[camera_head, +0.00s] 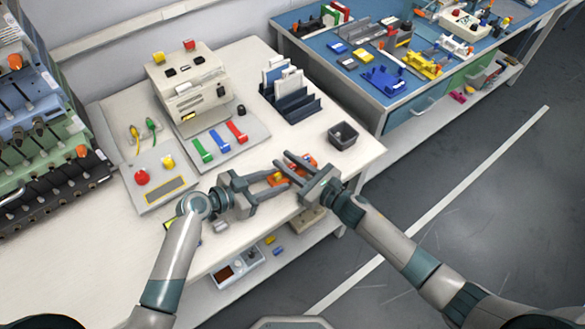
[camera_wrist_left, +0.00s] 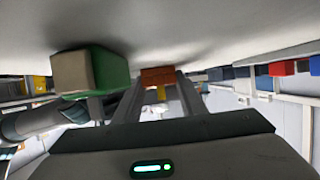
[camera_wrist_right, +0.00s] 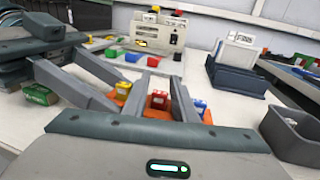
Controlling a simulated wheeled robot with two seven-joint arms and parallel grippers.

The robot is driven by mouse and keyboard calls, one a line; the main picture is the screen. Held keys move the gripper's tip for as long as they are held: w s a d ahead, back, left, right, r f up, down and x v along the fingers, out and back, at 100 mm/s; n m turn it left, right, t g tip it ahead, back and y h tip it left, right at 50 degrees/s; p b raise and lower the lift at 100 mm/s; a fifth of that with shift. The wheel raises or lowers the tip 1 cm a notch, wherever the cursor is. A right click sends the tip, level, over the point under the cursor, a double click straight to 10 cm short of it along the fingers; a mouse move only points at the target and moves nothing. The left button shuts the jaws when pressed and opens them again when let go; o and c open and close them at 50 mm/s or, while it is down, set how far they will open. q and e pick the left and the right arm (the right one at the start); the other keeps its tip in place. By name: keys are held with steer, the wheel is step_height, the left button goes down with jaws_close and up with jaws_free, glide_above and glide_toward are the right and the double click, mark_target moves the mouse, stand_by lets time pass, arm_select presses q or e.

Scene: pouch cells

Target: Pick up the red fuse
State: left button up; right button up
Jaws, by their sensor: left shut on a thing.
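In the head view my right gripper (camera_head: 283,159) reaches over the holder from the right. My left gripper (camera_head: 279,181) comes from the left, and its fingers are shut on the near end of the orange holder, also seen in the left wrist view (camera_wrist_left: 157,75). The fingers partly hide the holder.
A small dark bin (camera_head: 343,135) stands right of the holder near the table edge. A dark blue rack (camera_head: 292,103) and a beige machine (camera_head: 187,85) stand behind. A green block (camera_wrist_right: 40,95) lies near my left gripper. The two grippers are close together.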

steer(key=shift+x, duration=1)
jaws_close()
